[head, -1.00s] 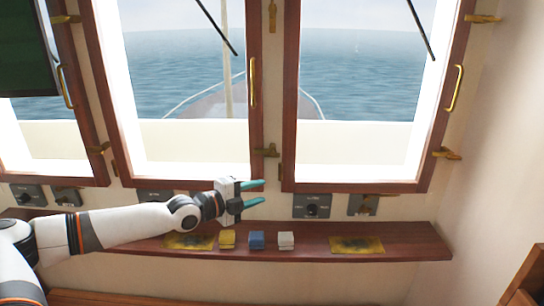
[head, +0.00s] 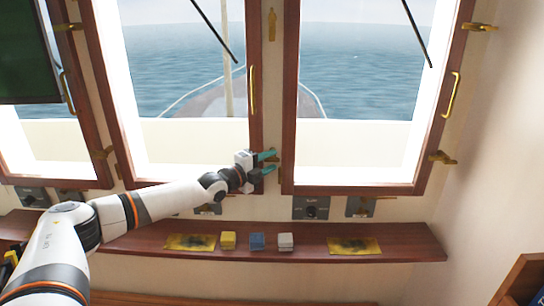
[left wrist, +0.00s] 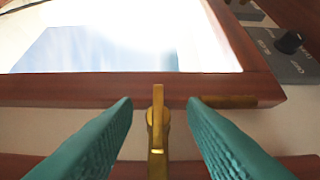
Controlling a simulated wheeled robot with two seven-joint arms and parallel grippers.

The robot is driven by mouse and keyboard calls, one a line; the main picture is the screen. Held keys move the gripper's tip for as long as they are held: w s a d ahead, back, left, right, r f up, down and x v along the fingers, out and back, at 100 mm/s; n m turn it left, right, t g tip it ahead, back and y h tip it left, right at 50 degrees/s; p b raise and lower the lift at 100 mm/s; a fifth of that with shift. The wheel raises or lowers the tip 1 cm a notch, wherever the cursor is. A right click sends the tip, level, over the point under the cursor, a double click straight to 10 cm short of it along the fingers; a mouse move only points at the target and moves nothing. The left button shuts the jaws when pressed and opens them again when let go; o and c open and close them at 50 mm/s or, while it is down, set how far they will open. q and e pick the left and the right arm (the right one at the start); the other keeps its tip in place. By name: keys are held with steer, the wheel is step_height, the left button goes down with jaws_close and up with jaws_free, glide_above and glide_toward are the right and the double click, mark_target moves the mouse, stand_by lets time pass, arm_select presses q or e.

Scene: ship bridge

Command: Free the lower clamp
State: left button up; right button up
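The lower clamp is a small brass fitting on the pale post between the two large windows. In the left wrist view the clamp (left wrist: 157,133) stands in the middle, its narrow handle between my two teal fingers. My left gripper (head: 273,162) is open in the head view and reaches the post from the left, partly covering the clamp. In the left wrist view the open fingers of the left gripper (left wrist: 160,103) lie on either side of the handle, with a visible gap on both sides. My right gripper is not in view.
An upper brass clamp (head: 272,24) sits higher on the post. A wooden shelf (head: 400,240) below the windows bears a yellow block (head: 228,240), a blue block (head: 257,241), a white block (head: 286,241) and worn yellow patches. A control panel (head: 311,207) is under the right window.

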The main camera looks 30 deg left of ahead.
arm_select(q)
steer(key=shift+x, duration=0.8)
steer(key=shift+s, duration=0.1)
steer(key=shift+c, duration=0.2)
